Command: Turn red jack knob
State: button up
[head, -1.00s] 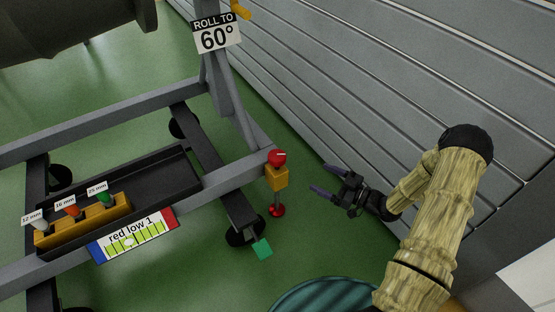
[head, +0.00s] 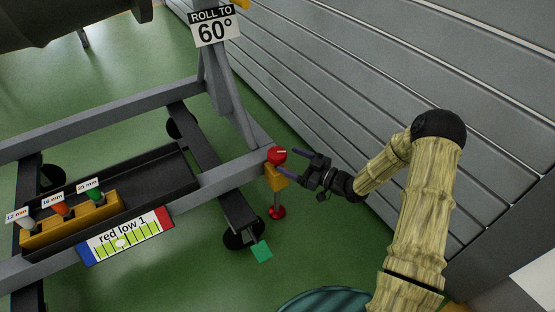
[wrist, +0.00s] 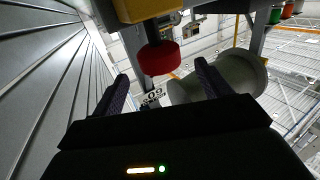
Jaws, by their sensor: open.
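The red jack knob (head: 277,155) sits on top of a yellow block (head: 275,177) at the near right corner of the grey frame. A thin post runs down from the block to a red foot (head: 277,212). My gripper (head: 296,163) is open and just right of the knob, its fingers pointing at it. In the wrist view the red knob (wrist: 162,58) shows ahead of the two open fingers (wrist: 163,82), between them across the picture. The fingers do not appear to touch it. The yellow block (wrist: 145,8) is at the top edge of that view.
The grey frame (head: 95,120) holds a black tray and a yellow rack (head: 75,222) with labelled coloured pegs. A "red low 1" gauge plate (head: 125,238) hangs in front. A "ROLL TO 60°" sign (head: 214,27) stands above. A grey slatted wall (head: 370,75) runs close behind my arm.

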aim_at(285, 158)
jog(key=b+x, duration=0.1)
jog(key=x, duration=0.1)
jog(key=b+x, duration=0.1)
jog(key=x, duration=0.1)
jog(key=shift+w+a+f, duration=0.15)
jog(key=shift+a+f, duration=0.05)
jog(key=shift+w+a+r, duration=0.2)
jog(key=shift+w+a, duration=0.15)
jog(key=shift+a, duration=0.2)
jog(key=c, duration=1)
